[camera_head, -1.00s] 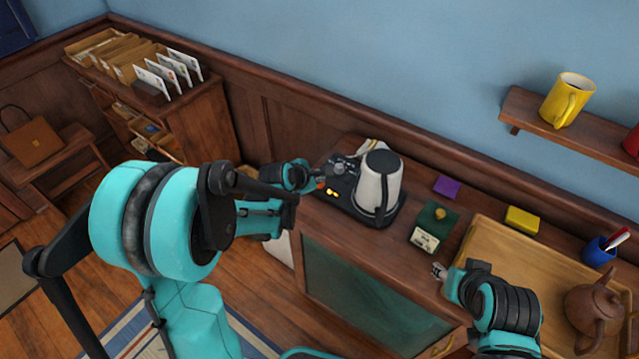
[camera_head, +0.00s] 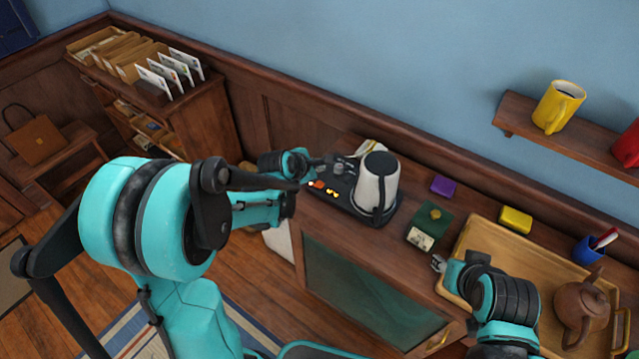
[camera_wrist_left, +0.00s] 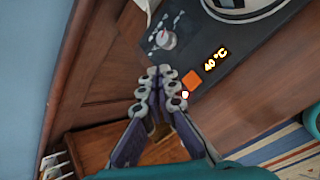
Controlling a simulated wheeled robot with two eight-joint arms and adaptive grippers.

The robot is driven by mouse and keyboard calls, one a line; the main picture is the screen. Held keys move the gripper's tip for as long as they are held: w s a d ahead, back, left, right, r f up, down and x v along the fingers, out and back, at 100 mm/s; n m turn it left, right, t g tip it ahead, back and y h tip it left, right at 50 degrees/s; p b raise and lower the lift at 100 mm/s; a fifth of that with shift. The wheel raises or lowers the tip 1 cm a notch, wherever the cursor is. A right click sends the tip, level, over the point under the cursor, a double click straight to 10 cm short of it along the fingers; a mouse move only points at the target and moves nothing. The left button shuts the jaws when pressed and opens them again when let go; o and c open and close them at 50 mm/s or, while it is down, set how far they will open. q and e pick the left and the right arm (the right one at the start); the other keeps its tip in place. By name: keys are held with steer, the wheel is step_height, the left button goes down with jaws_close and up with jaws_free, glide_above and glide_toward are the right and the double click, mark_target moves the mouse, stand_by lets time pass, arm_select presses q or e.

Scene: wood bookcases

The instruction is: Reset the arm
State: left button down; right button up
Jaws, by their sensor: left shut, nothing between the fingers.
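My left gripper (camera_head: 328,165) is shut and empty near the left end of the kettle's black base (camera_head: 351,204). In the left wrist view its fingers (camera_wrist_left: 158,72) are together beside the base panel, which shows a lit "40 °C" readout, an orange square (camera_wrist_left: 192,80) and a small lit dot. I cannot tell whether the fingertips touch the panel. The white and black kettle (camera_head: 375,183) stands upright on the base. My right gripper (camera_head: 438,262) is near the left edge of the wooden tray (camera_head: 475,236); its fingers are too small to read.
A purple block (camera_head: 443,185), a green box (camera_head: 432,220) and a yellow block (camera_head: 515,219) lie on the cabinet top. A brown teapot (camera_head: 580,305) stands at the tray's right and a blue pen cup (camera_head: 590,249) behind it. A shelf (camera_head: 560,138) holds a yellow mug (camera_head: 558,106).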

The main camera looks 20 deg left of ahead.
stand_by(0.3)
arm_select(q)
steer(key=s+r+m+g+y, duration=0.1)
steer(key=s+r+m, duration=0.2)
steer(key=s+m, duration=0.9)
steer(key=s+r+m+g+y, duration=0.1)
steer(key=s+r+m, duration=0.3)
steer(key=s+m, duration=0.8)
steer(key=shift+s+r, duration=0.15)
steer(key=shift+s, duration=0.35)
stand_by(4.8)
